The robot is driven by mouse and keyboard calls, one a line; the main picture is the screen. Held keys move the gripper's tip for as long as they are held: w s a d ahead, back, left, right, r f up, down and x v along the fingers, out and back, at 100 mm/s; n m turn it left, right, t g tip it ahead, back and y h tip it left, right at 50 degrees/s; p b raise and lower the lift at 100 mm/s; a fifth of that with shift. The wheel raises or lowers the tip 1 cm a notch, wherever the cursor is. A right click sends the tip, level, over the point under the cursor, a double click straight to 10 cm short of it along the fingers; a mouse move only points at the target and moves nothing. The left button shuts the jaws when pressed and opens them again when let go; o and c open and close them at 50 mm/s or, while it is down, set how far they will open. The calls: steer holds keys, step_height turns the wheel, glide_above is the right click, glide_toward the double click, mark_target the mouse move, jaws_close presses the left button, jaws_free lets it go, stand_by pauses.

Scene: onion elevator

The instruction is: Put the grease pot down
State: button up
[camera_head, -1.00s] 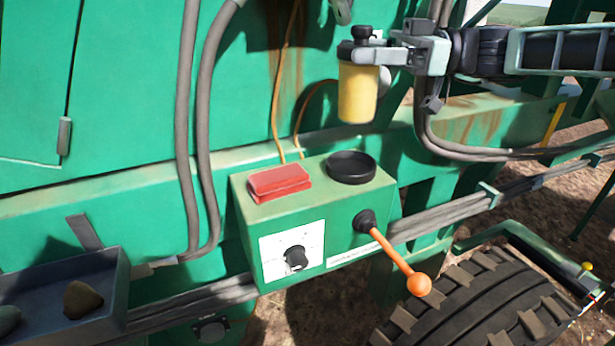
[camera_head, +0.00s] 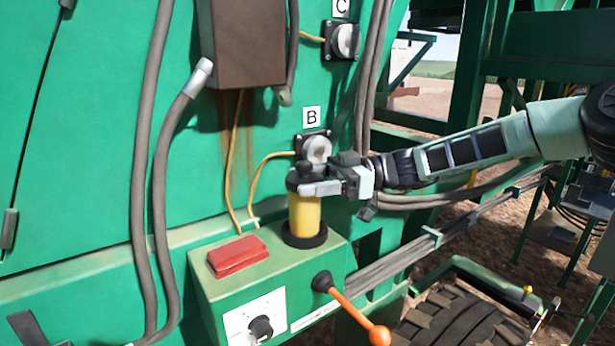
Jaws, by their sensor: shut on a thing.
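The grease pot (camera_head: 304,214) is a yellow cylinder with a black cap and knob. It stands upright with its lower end at the round black holder (camera_head: 304,240) on top of the green control box (camera_head: 225,286). The holder's rim shows around its base; I cannot tell whether the pot rests on the bottom. My gripper (camera_head: 322,187) is shut on the pot near its cap, reaching in from the right.
A red block (camera_head: 237,256) sits on the box left of the holder. An orange-knobbed lever (camera_head: 352,311) and a black dial (camera_head: 261,327) are on its front. A round fitting (camera_head: 316,149) under label B is close behind the pot. Hoses and cables hang nearby.

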steer(key=shift+f, duration=0.3)
steer(key=shift+f+b, duration=0.2)
steer(key=shift+b, duration=0.15)
steer(key=o, duration=1.2)
steer(key=shift+r, duration=0.15)
steer(key=shift+r+p, duration=0.15)
steer(key=shift+p, duration=0.25)
steer(key=b+v, duration=0.4)
steer(key=v, duration=0.8)
steer(key=shift+b, duration=0.4)
